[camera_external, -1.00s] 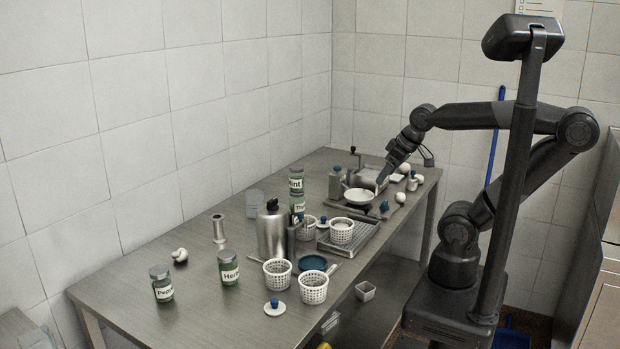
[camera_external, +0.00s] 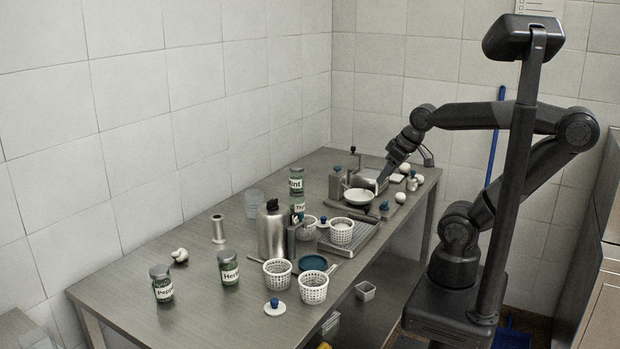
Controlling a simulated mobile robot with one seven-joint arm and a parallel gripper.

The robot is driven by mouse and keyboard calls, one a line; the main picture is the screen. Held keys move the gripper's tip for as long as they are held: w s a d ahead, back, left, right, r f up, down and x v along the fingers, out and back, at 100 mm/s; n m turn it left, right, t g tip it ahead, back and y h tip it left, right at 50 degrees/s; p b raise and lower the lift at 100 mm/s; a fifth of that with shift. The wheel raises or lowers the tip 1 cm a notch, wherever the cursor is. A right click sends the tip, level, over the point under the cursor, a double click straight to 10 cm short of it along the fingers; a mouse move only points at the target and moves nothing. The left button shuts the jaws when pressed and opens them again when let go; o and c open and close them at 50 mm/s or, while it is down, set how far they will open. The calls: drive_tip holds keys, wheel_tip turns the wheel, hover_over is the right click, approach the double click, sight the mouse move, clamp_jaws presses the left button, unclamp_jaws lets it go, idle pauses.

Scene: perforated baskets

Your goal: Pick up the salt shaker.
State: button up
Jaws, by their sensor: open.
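My gripper (camera_external: 379,184) is at the far right part of the table, pointing down beside a white bowl (camera_external: 358,197). It is open, and I see nothing held in it. Small shakers or jars with dark blue tops stand near it, one (camera_external: 384,208) just in front of the gripper and one (camera_external: 412,183) to its right. They are too small to tell which is the salt shaker. Their lower parts are partly hidden by neighbouring items.
White perforated baskets (camera_external: 314,289) stand along the table's front edge. A metal bottle (camera_external: 271,232), green labelled jars (camera_external: 229,268) and a grey rack (camera_external: 352,240) crowd the middle. The table's left end (camera_external: 115,278) is mostly bare. A tiled wall is behind.

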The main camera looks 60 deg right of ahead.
drive_tip(key=w+d+r+g, duration=0.2)
drive_tip(key=w+d, duration=0.7)
drive_tip(key=d, duration=0.3)
drive_tip(key=g, duration=0.4)
hover_over(413, 175)
drive_tip(key=f, duration=0.8)
drive_tip(key=d+f, duration=0.1)
drive_tip(key=f, duration=0.4)
drive_tip(key=shift+w, duration=0.4)
wheel_tip(413, 175, down, 5)
drive_tip(key=shift+s+d+f, duration=0.15)
wheel_tip(413, 175, down, 6)
drive_tip(key=shift+s+r, duration=0.1)
drive_tip(key=shift+r, duration=0.1)
